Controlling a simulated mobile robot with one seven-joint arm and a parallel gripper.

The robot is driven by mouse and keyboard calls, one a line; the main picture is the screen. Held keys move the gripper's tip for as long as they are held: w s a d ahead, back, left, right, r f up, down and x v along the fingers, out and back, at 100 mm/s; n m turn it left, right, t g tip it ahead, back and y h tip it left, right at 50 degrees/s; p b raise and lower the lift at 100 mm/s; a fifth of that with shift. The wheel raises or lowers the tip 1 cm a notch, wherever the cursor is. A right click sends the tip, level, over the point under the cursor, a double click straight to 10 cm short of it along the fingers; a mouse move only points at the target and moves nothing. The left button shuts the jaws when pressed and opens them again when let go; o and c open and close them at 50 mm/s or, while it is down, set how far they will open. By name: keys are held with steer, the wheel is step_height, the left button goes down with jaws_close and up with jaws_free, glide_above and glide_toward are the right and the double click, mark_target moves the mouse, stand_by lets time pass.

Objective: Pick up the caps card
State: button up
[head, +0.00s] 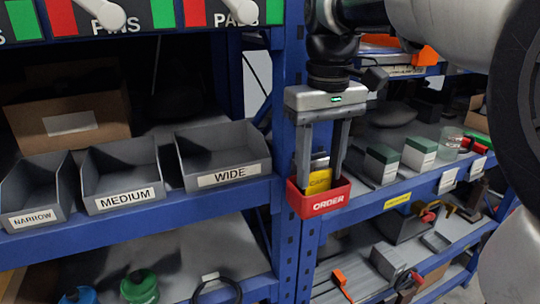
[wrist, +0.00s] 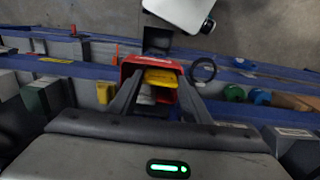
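The red ORDER box (head: 318,203) hangs on the blue upright between the two shelf units. It holds a yellow card (head: 319,181) with dark print and a darker card behind it. In the wrist view, the yellow card (wrist: 160,78) stands in the red box (wrist: 131,62) with pale and red cards beside it. The lettering is too small to tell which is the caps card. My gripper (head: 320,177) points down over the box, its two fingers apart on either side of the cards. Contact with the cards is not visible. The fingertips are partly hidden by the box.
Grey bins marked NARROW (head: 35,217), MEDIUM (head: 125,197) and WIDE (head: 222,178) line the left shelf. Green-and-white boxes (head: 381,163) stand on the right shelf near my gripper. The blue upright (head: 289,215) is close to the box.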

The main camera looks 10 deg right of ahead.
steer(key=c, duration=0.6)
